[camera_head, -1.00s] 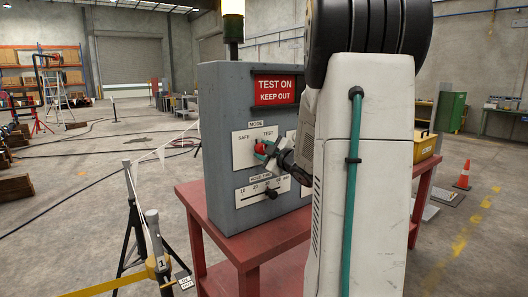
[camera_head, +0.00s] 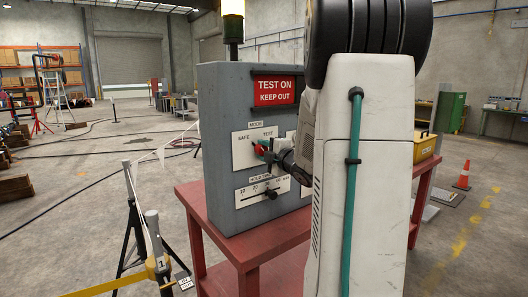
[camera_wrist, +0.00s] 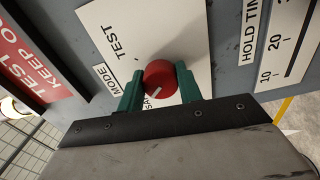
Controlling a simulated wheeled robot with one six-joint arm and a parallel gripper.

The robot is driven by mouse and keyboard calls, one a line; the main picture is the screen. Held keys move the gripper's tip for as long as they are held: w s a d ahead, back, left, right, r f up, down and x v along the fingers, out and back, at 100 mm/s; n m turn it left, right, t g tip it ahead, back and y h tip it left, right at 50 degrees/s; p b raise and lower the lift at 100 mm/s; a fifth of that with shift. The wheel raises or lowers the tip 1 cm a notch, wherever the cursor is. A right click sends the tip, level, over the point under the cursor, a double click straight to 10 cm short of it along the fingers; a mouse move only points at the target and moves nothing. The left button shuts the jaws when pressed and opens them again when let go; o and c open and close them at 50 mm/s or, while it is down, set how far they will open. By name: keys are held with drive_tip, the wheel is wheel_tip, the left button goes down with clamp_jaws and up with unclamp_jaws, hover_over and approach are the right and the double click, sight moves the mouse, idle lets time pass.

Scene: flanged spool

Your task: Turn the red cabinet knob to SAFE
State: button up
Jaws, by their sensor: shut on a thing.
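The red knob (camera_wrist: 160,73) sits on the white MODE plate (camera_wrist: 110,20) of the grey cabinet (camera_head: 222,120). My gripper (camera_wrist: 158,84) has its two green fingers shut on opposite sides of the knob in the wrist view. The knob's white mark points down-left there, towards the SAFE label (camera_wrist: 149,104), which is partly hidden by the gripper. The TEST label (camera_wrist: 120,48) is clear of the mark. In the head view my gripper (camera_head: 263,149) reaches the plate from the right and hides most of the knob.
A HOLD TIME slider (camera_head: 271,194) is just below the knob. A red TEST ON KEEP OUT sign (camera_head: 274,91) is above it, and a lamp (camera_head: 233,20) tops the cabinet. The cabinet stands on a red table (camera_head: 265,245). A barrier post (camera_head: 153,225) stands front left.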

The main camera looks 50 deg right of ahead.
idle(0.3)
drive_tip(key=o, duration=1)
drive_tip(key=v, duration=0.8)
